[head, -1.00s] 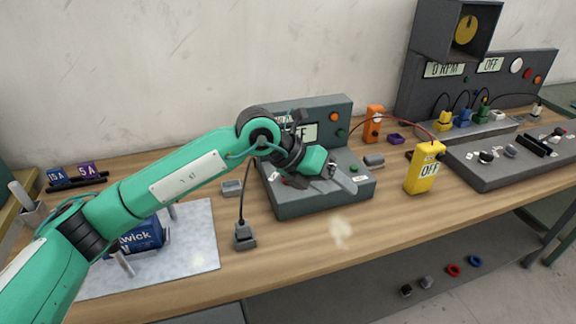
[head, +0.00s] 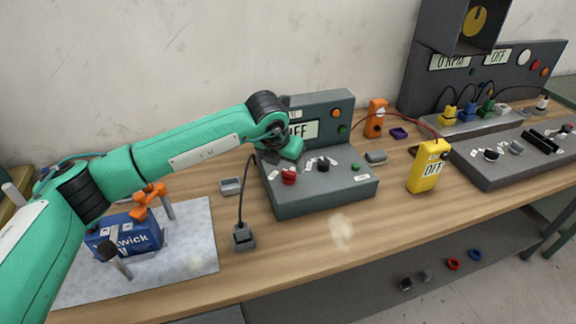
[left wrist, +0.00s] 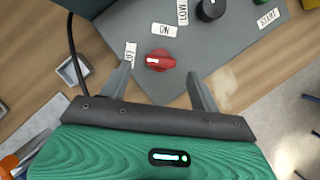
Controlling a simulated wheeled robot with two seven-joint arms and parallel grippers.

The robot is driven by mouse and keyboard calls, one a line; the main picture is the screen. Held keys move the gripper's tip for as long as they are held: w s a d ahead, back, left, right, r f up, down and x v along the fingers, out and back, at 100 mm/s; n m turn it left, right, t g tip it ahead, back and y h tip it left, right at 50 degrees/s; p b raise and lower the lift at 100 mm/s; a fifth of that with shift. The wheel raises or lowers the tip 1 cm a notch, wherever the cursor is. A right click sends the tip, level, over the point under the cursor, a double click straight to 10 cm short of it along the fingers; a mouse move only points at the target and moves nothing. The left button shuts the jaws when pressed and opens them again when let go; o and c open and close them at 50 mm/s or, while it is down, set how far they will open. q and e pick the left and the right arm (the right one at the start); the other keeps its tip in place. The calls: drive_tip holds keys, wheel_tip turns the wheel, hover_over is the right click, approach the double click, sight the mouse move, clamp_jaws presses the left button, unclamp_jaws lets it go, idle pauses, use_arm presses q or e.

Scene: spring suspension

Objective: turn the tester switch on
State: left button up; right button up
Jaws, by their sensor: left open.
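The tester (head: 325,200) is a grey console on the bench with a sloped panel and an upright display, partly hidden by my arm, that reads OFF. Its red switch (head: 289,176) sits at the panel's left; in the left wrist view the red switch (left wrist: 160,60) has its white mark toward the left label, apparently OFF (left wrist: 130,52). The ON label (left wrist: 164,29) lies above it. My left gripper (left wrist: 159,72) is open, its fingers on either side of the switch's near side, with nothing held. In the head view its fingers are mostly hidden. My right gripper is not in view.
A black knob (head: 323,163) and a green button (head: 355,167) sit right of the switch. A yellow meter (head: 427,168) reading OFF stands farther right. A cabled grey plug (head: 243,236) and a blue battery (head: 128,235) are at left. The bench front is clear.

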sight(289, 171)
use_arm(q)
drive_tip(key=shift+p+x, duration=0.35)
drive_tip(key=shift+x, duration=1.85)
drive_tip(key=shift+c, duration=0.2)
drive_tip(key=c, duration=0.9)
